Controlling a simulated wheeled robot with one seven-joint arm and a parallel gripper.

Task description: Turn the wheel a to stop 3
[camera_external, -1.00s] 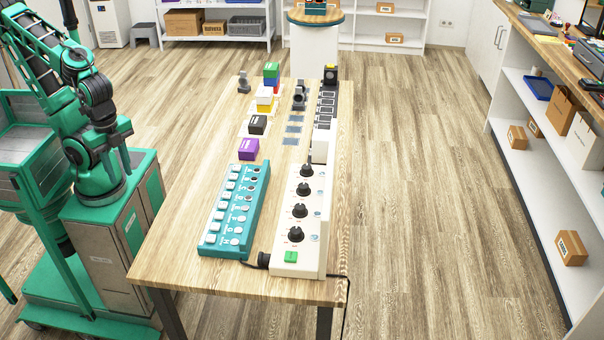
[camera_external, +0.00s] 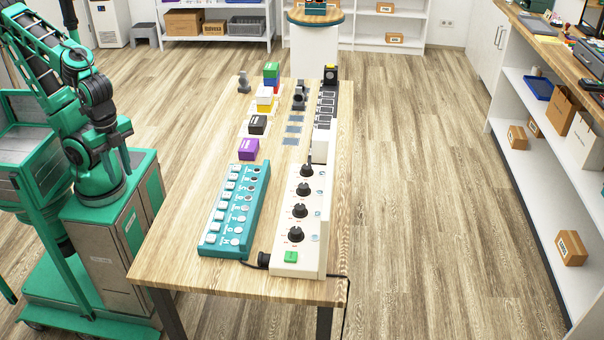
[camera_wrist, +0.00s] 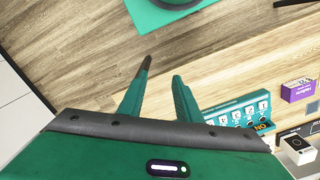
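A white panel (camera_external: 283,269) lies along the right side of the table with several black round knobs in a row, one of them the nearest knob (camera_external: 296,235). The knobs have small marks around them. Their letters and stop numbers are too small to read, so I cannot tell which one is wheel a. My gripper shows in the wrist view (camera_wrist: 162,68) with its two green fingers apart and nothing between them. My arm is at the left of the table, well away from the panel.
A teal panel (camera_external: 262,205) with white buttons lies left of the white panel. A purple box (camera_external: 248,149) and a black box (camera_external: 257,125) stand behind. The table's (camera_external: 190,200) left side is clear.

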